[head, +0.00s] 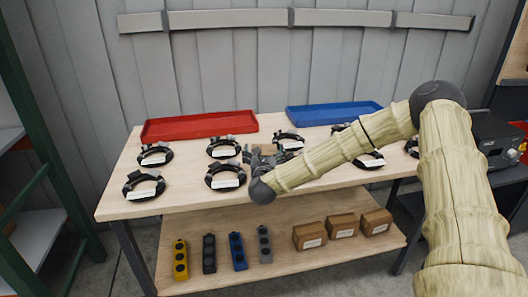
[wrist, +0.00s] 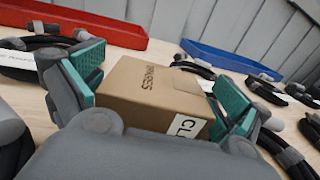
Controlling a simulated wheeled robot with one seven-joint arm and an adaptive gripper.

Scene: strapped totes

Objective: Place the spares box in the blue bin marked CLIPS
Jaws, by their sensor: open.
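The spares box (wrist: 150,92) is a brown carton with SPARES printed on top and a white label reading "CL…", partly cut off from view by a finger. It sits on the workbench between the two teal-padded fingers of my gripper (wrist: 160,90). The fingers are open, one on each side of it. In the head view my gripper (head: 262,160) largely hides the box. A shallow blue bin (head: 335,112) stands at the back right of the bench and shows in the wrist view (wrist: 235,68). No CLIPS marking is readable on it.
A shallow red bin (head: 200,125) stands at the back left. Several black cable coils with white tags, such as one (head: 145,185) at front left, lie around the bench (head: 190,198). The lower shelf (head: 285,268) holds small cartons and colored button boxes.

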